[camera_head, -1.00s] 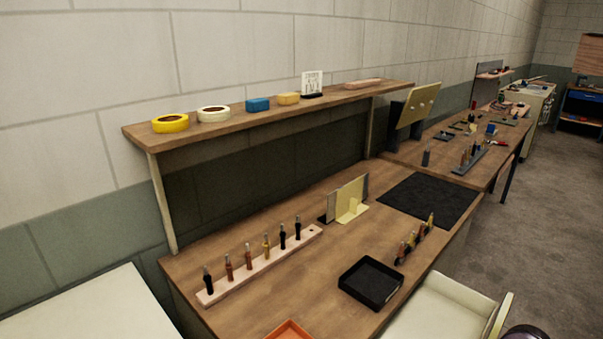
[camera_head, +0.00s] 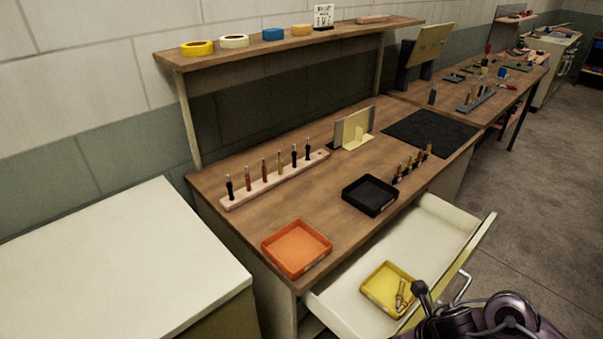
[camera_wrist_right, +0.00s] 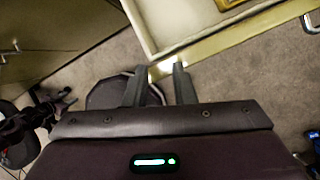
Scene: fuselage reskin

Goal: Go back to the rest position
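My right gripper (camera_wrist_right: 160,75) shows in the right wrist view with its two dark fingers apart. Nothing is seen held between them. The fingertips are near the front edge of the open cream drawer (camera_wrist_right: 200,40); I cannot tell if they touch it. In the head view my purple and black arm is at the bottom right, beside the drawer front (camera_head: 470,252) and its metal handle (camera_head: 461,288). A yellow tray (camera_head: 376,298) with small metallic parts lies in the drawer. My left gripper is not identifiable in either view.
The wooden bench (camera_head: 225,230) holds an orange tray (camera_head: 270,249), a black tray (camera_head: 352,204), a rack of upright tools (camera_head: 265,188) and a dark mat (camera_head: 430,135). A white-topped cabinet (camera_head: 120,265) stands at left. Grey floor (camera_head: 545,220) is open at right.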

